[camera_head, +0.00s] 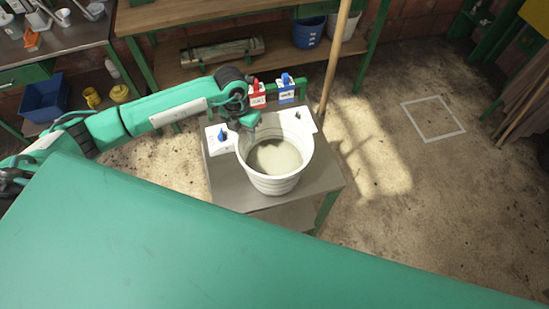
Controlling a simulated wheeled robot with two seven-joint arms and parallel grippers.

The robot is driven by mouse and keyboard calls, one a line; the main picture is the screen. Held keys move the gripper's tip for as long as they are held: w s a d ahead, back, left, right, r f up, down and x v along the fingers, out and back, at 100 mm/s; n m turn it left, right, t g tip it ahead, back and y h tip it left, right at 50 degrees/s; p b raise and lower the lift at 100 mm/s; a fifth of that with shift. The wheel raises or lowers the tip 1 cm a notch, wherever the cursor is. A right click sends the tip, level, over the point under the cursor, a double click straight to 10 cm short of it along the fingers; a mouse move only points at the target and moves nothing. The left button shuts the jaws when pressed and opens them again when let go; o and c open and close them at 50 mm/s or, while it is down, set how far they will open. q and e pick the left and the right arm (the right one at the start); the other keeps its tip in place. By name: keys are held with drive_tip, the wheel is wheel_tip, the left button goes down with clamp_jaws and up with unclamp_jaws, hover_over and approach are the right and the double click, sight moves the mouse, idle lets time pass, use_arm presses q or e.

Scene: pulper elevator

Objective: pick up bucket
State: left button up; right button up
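A white ribbed bucket (272,184) stands upright on a small grey table (232,190) with green legs. Its inside shows a pale, cloudy bottom or contents; I cannot tell which. My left arm reaches in from the left, and my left gripper (246,119) is at the bucket's back-left rim, pointing down. Its fingers are small and dark here, so I cannot tell whether they are open, shut or touching the rim. My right gripper is not in view.
Behind the bucket stand a red labelled control (257,95) and a blue one (286,90). A white panel with a blue knob (222,137) is at its left. A wooden pole (336,55) rises behind. A white square outline (433,102) marks clear floor at right.

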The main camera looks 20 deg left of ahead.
use_arm(q)
drive_tip(key=shift+d+f, duration=0.1)
drive_tip(key=shift+f, duration=0.9)
drive_tip(key=shift+c, duration=0.2)
clamp_jaws()
drive_tip(key=shift+r, duration=0.1)
drive_tip(key=shift+w+r, duration=0.15)
idle(0.4)
